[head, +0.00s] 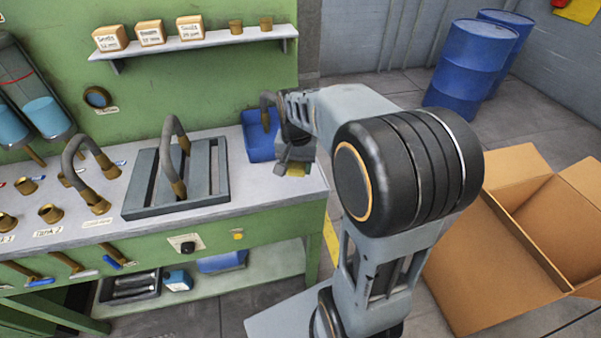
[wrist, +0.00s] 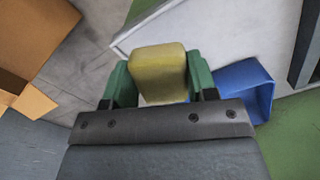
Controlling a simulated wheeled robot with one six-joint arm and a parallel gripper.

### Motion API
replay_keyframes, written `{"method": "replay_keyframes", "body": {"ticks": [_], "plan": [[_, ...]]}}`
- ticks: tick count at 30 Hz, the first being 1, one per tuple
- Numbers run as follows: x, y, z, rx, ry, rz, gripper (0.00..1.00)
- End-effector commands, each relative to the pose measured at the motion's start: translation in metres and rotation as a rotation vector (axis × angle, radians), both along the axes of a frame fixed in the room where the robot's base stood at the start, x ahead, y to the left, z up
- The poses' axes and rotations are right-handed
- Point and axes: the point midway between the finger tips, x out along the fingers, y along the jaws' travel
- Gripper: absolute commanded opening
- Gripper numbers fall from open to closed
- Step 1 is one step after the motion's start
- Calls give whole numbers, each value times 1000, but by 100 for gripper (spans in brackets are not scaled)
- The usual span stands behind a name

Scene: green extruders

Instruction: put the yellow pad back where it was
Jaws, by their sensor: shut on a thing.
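My gripper (wrist: 160,76) is shut on the yellow pad (wrist: 161,66), with one green finger on each side of it. In the head view the yellow pad (head: 297,171) shows only in part under my gripper (head: 294,160), at the right end of the grey bench top (head: 240,192). My wrist and arm cover part of that area. I cannot tell whether the pad touches the bench top. The blue bin (head: 259,144) stands just left of my gripper; it also shows in the wrist view (wrist: 250,86), right of the pad.
A grey slatted rack (head: 142,207) and curved hoses (head: 83,150) stand on the bench to the left. A shelf (head: 200,44) with labelled boxes hangs above. An open cardboard box (head: 480,285) and blue barrels (head: 468,62) stand right. The bench front right corner is bare.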

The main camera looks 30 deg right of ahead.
Motion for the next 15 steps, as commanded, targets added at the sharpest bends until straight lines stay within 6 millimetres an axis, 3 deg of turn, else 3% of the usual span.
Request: {"method": "replay_keyframes", "body": {"ticks": [2,6,15], "plan": [[13,-16,-8,1,4,-5,27],[26,-29,-35,1,4,-1,27],[40,-43,-59,0,0,2,27]]}}
